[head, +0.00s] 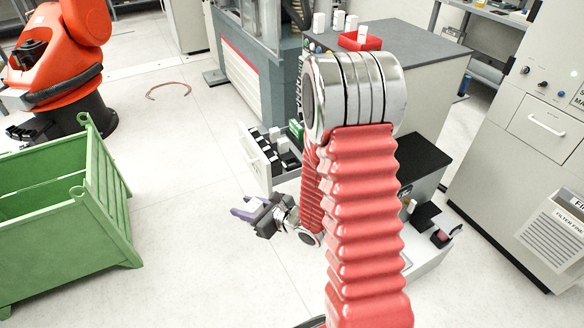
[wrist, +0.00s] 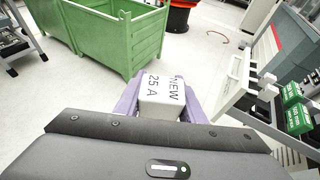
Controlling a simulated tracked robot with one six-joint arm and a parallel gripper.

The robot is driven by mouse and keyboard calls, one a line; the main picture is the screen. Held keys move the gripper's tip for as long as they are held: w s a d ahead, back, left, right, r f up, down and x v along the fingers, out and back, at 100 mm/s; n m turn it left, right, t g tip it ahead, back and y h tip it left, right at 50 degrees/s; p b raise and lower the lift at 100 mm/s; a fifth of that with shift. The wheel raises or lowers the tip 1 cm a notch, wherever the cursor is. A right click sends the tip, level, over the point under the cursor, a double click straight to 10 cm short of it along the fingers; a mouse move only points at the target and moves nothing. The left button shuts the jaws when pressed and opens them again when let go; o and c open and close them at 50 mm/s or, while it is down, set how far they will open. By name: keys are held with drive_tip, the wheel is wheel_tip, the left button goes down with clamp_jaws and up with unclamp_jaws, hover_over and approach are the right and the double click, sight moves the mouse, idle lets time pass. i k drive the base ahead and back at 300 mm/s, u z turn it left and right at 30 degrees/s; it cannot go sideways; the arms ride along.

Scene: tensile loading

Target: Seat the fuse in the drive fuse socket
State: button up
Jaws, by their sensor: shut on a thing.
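My gripper (head: 243,211) is in the middle of the head view, low and left of my red-sleeved arm. In the wrist view its purple jaws (wrist: 126,103) are shut on a white fuse (wrist: 162,98) marked "NEW 25 A". The fuse cannot be made out clearly in the head view. An open white drawer or panel (head: 254,160) with several black holders (head: 268,148) stands just beyond my gripper, apart from it. It also shows at the right of the wrist view, with black holders (wrist: 262,90). I cannot tell which holder is the drive fuse socket.
Green labelled boxes (wrist: 297,105) sit beside the black holders. A green crate (head: 60,205) stands at the left, with an orange robot (head: 65,55) behind it. A grey cabinet (head: 425,65) with a red tray (head: 360,41) is behind my arm. Floor between crate and drawer is clear.

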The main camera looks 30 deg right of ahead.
sight(292, 167)
drive_tip(key=u, duration=0.1)
drive_tip(key=i, duration=1)
drive_tip(key=z, duration=0.1)
